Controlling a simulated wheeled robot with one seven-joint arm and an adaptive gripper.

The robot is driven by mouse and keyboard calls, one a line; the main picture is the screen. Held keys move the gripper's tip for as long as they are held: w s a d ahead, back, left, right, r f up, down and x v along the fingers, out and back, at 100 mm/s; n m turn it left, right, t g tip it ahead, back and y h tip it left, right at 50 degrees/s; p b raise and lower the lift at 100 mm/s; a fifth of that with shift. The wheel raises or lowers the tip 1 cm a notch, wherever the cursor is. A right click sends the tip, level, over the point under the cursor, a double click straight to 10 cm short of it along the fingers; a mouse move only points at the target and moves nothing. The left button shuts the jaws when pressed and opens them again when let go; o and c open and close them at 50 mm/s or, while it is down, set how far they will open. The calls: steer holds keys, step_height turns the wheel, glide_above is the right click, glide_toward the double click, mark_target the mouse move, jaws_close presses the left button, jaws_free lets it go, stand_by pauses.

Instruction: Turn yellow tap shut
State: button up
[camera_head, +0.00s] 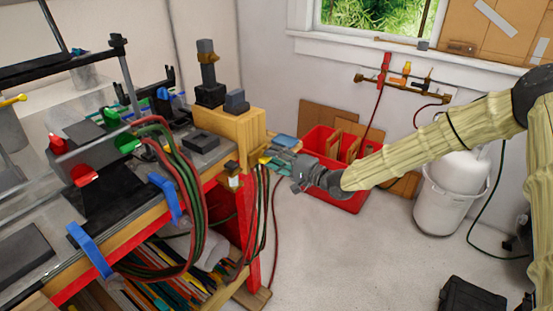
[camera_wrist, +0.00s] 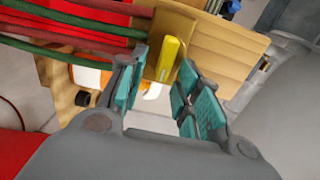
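The yellow tap handle (camera_wrist: 167,58) shows in the wrist view as a short yellow bar against a tan wooden block. My gripper (camera_wrist: 163,62) is open, with one teal-padded finger on each side of the handle. A gap shows between each finger and the handle, and I cannot tell whether the handle is deep between the pads or just beyond the tips. In the head view my gripper (camera_head: 272,161) is at the right end of the workbench, beside the wooden block (camera_head: 230,128). The tap is too small there to make out clearly.
Red and green hoses (camera_head: 187,195) loop off the bench front and cross beside the fingers in the wrist view (camera_wrist: 75,30). A red crate (camera_head: 340,198) stands on the floor behind my gripper. A white container (camera_head: 455,190) stands at right. The middle floor is clear.

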steer(key=shift+d, duration=0.1)
steer(key=v, duration=1.2)
steer(key=s+f+n+g+h, duration=0.1)
steer(key=s+f+h, duration=0.1)
steer(key=s+f, duration=0.55)
steer(key=s+a+f+g+h, duration=0.1)
steer(key=s+f+g+h, duration=0.3)
steer(key=f, duration=0.7)
steer(key=s+f+n+t+h, duration=0.1)
steer(key=s+f, duration=0.6)
steer(key=f, duration=0.2)
steer(key=s+d+f+n+g+h, duration=0.1)
steer(key=s+d+f+g+h, duration=0.1)
steer(key=s, duration=0.7)
steer(key=s+d+f+n+g+h, duration=0.2)
steer(key=s+d, duration=0.4)
steer(key=s, duration=0.3)
steer(key=s+d+f+n+g+h, duration=0.2)
steer(key=s+d+f+h, duration=0.1)
steer(key=s+f, duration=0.3)
steer(key=s+d, duration=0.1)
steer(key=s, duration=0.1)
steer(key=shift+s+g+h, duration=0.3)
steer(key=shift+s, duration=0.1)
steer(key=shift+d, duration=0.1)
